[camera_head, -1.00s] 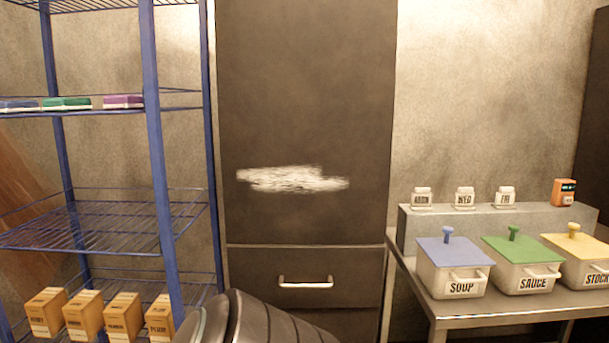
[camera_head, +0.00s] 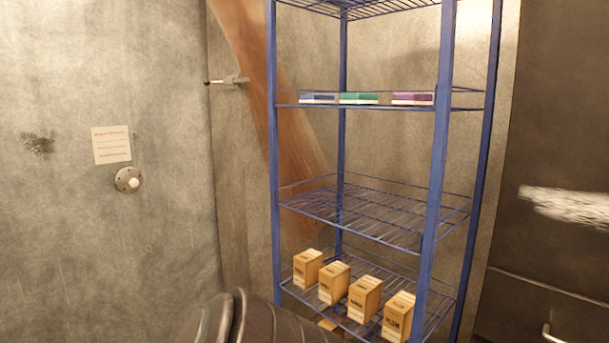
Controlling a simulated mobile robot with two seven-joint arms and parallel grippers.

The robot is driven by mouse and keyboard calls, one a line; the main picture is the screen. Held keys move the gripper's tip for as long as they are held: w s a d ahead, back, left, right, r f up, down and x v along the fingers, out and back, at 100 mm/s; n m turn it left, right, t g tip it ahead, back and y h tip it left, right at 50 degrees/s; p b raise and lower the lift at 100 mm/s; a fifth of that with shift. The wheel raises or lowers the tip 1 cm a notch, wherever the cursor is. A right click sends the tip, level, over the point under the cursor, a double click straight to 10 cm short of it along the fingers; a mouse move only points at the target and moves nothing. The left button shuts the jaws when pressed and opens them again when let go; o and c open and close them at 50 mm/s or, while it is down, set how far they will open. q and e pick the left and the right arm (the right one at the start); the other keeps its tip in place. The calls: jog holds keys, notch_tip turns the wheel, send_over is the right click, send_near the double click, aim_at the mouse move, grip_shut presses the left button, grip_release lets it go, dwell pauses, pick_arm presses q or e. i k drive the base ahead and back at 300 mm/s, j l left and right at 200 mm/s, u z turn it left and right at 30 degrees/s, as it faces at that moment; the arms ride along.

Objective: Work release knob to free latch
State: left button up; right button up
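A round metal plate with a pale knob (camera_head: 130,181) sits on the grey wall or door panel at the left, below a paper notice (camera_head: 111,145) with red and dark print too small to read. A metal latch-like rod (camera_head: 228,80) sticks out near the panel's right edge, higher up. My grippers are not in view, and nothing is seen touching the knob or the rod.
A blue wire shelf rack (camera_head: 432,180) stands right of centre, holding several tan boxes (camera_head: 365,299) low down and flat coloured packs (camera_head: 358,98) higher up. A dark cabinet (camera_head: 550,130) is at the right edge. The left panel's front looks clear.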

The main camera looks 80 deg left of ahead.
aim_at(134, 183)
jog(key=u, duration=3.6)
jog(key=i+j+z, duration=0.2)
jog(key=i+z, duration=0.15)
jog(key=i, duration=0.4)
jog(key=i+j+z, duration=0.4)
jog(key=i, duration=0.35)
jog(key=i+j+z, duration=0.35)
jog(key=i+j, duration=0.3)
